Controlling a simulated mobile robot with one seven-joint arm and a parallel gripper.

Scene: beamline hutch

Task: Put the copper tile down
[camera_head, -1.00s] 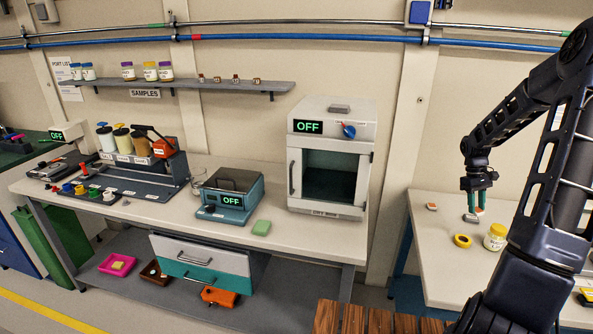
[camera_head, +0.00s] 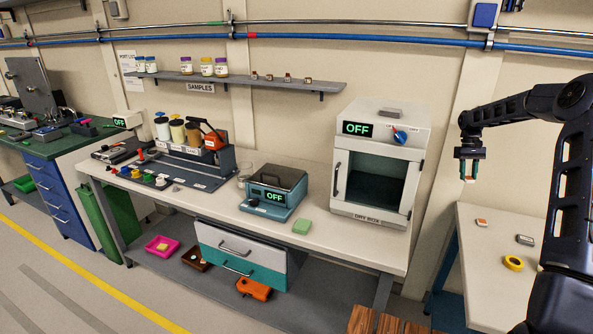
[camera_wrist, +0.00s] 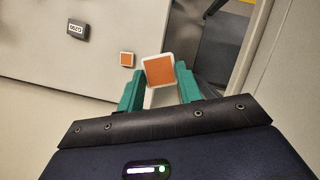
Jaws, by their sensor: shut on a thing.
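My gripper (camera_head: 469,172) is shut on a copper tile (camera_wrist: 158,71), a square orange-brown face with a pale border. It holds the tile up in the air, clear of any surface, near the left edge of the right-hand table. In the wrist view the tile sits between the green fingers (camera_wrist: 160,93). A second, similar copper tile (camera_wrist: 127,60) lies flat on the right-hand table (camera_head: 474,267); it also shows in the head view (camera_head: 481,222).
A grey labelled block (camera_head: 525,239) and a yellow ring (camera_head: 513,263) lie on the right-hand table. A gap separates bench and table.

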